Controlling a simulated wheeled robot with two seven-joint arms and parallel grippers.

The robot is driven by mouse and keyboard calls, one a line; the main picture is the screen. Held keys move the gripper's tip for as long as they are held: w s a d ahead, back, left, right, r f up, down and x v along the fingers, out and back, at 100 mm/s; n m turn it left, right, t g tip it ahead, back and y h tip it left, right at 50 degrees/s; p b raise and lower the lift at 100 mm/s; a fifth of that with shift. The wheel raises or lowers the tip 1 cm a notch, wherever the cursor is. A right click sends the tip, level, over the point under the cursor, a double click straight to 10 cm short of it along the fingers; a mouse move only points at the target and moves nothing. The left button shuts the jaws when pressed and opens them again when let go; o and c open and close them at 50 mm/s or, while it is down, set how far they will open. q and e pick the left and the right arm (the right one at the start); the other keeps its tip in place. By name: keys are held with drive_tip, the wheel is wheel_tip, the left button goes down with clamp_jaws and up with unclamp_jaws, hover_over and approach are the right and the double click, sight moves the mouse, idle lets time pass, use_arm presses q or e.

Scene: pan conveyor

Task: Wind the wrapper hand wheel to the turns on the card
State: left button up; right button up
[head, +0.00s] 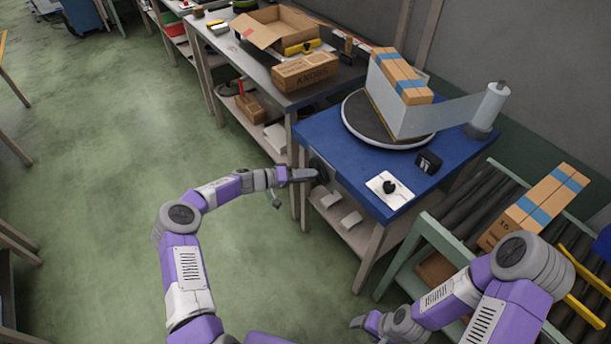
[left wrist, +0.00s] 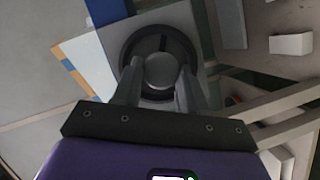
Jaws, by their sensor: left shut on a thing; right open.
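The hand wheel (head: 320,170) is a dark disc on the near left side of the blue wrapper table (head: 330,137). In the left wrist view the dark wheel (left wrist: 128,52) faces me, with a round grey middle part (left wrist: 160,72). My left gripper (head: 308,175) is shut on it, one finger on each side. On the table a round turntable (head: 352,127) bears boxes with blue tape (head: 402,76), with film running to a roll (head: 490,105). A black block with white marks (head: 428,162) stands near the front edge; I cannot read it. My right gripper (head: 368,323) is open, low at the bottom.
A white plate with a black knob (head: 380,181) lies on the table's front corner. A roller conveyor (head: 432,232) with a taped box (head: 540,205) is at right, close to my right arm. A bench (head: 255,72) with cartons stands behind.

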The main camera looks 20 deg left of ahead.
use_arm(q)
drive_tip(key=shift+d+r+m+y, duration=0.15)
drive_tip(key=shift+m+y, duration=0.65)
drive_tip(key=shift+m, duration=0.7)
idle(1.9)
drive_tip(key=o, duration=1)
drive_tip(key=shift+p+v, duration=1.05)
drive_tip(key=shift+v, duration=2.8)
